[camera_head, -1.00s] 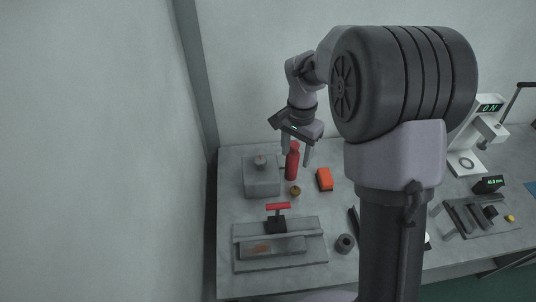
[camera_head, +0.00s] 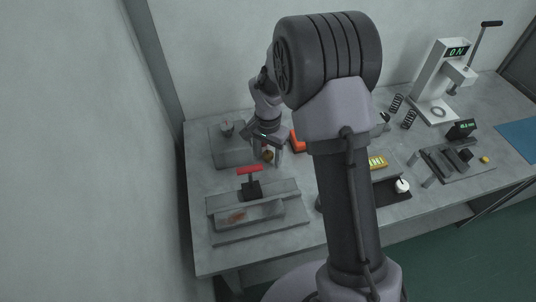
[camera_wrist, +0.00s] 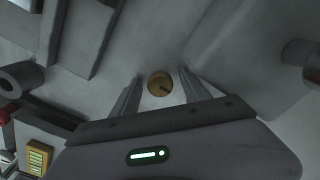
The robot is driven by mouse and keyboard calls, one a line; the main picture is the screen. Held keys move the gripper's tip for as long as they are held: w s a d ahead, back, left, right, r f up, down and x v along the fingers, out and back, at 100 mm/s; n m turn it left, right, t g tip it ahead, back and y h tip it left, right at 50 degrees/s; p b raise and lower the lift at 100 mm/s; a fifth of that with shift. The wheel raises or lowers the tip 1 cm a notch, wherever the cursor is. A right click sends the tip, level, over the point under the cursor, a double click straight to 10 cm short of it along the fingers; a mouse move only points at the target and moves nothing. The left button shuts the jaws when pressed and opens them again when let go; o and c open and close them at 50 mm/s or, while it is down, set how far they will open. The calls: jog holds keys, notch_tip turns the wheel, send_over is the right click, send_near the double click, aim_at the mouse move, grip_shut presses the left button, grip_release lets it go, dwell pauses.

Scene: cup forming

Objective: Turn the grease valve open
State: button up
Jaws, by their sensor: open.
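The grease valve appears to be the small round brass knob (camera_head: 268,155) on the table, low between my gripper's fingers. In the wrist view the knob (camera_wrist: 159,83) has a dark pointer mark running toward the lower right. My gripper (camera_head: 268,161) is open and points down over the knob. In the wrist view one finger is on each side of it, with a visible gap on both sides. I cannot tell how far down the fingertips reach along the knob. The red bottle is mostly hidden behind my gripper.
A fixture with a red T-handle (camera_head: 249,170) is in front. A white press (camera_head: 437,80) stands at the far right. My arm hides the table's middle.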

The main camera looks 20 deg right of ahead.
grip_shut()
jog(key=shift+r+n, duration=0.1)
jog(key=shift+n, duration=0.3)
jog(key=n+p, duration=0.2)
jog(key=n, duration=0.1)
jog(key=n+p, duration=0.3)
jog(key=n, duration=0.2)
jog(key=n+p, duration=0.2)
jog(key=n, duration=0.2)
jog(key=shift+n, duration=0.4)
jog(key=shift+n+p, duration=0.7)
jog(key=shift+n, duration=1.4)
jog(key=shift+w, duration=0.1)
